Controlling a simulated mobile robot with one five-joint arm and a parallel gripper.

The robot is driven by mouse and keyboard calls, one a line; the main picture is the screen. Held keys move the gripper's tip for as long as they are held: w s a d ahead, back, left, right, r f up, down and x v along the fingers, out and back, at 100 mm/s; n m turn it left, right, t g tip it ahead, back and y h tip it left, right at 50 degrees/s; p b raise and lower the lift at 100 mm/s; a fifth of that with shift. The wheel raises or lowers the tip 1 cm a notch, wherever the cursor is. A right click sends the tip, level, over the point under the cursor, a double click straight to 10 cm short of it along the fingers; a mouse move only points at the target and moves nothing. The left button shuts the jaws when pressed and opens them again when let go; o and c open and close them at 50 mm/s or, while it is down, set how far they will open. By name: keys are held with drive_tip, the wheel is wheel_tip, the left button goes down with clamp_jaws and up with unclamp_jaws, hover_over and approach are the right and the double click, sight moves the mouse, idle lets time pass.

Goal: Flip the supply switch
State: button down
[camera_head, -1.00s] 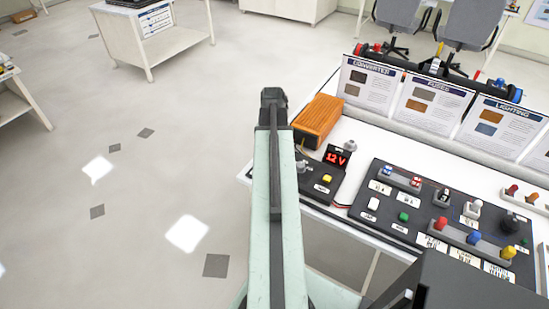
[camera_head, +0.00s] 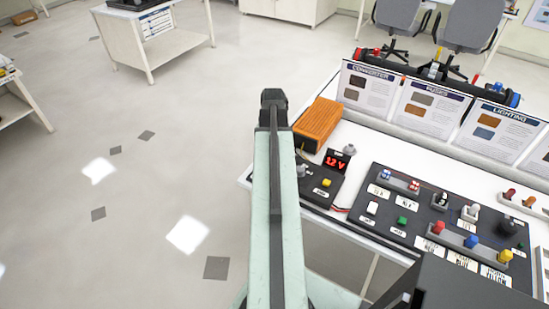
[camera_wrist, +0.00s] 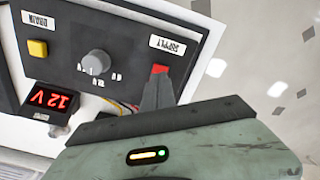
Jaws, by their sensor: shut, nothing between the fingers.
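The supply switch (camera_wrist: 160,69) is a small red rocker on the dark panel (camera_wrist: 118,62), beside the upside-down SUPPLY label (camera_wrist: 167,46) in the wrist view. My gripper (camera_wrist: 158,90) is shut and empty. Its narrow grey tips reach right up to the switch and seem to overlap its lower edge; I cannot tell whether they touch it. In the head view my arm hides the switch and gripper. A red 12 V display (camera_head: 337,162) is lit; it also shows in the wrist view (camera_wrist: 50,100).
A grey knob (camera_wrist: 95,62) and a yellow DRAIN button (camera_wrist: 38,48) share the panel. An orange converter box (camera_head: 317,124) stands behind it. A larger panel (camera_head: 440,215) with several switches lies to the right. Open floor lies left of the bench.

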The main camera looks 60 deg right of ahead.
wheel_tip(320, 180, up, 4)
drive_tip(key=p, duration=0.3)
drive_tip(key=shift+r+p, duration=0.25)
drive_tip(key=shift+p, duration=0.15)
drive_tip(key=w+a+n, duration=0.6)
drive_tip(key=w+a, duration=1.4)
drive_tip(key=a, duration=0.4)
drive_tip(key=w+a+n, duration=0.1)
drive_tip(key=a+n, duration=0.5)
drive_tip(key=a, duration=2)
drive_tip(key=shift+w+a, duration=0.25)
drive_tip(key=shift+w, duration=0.1)
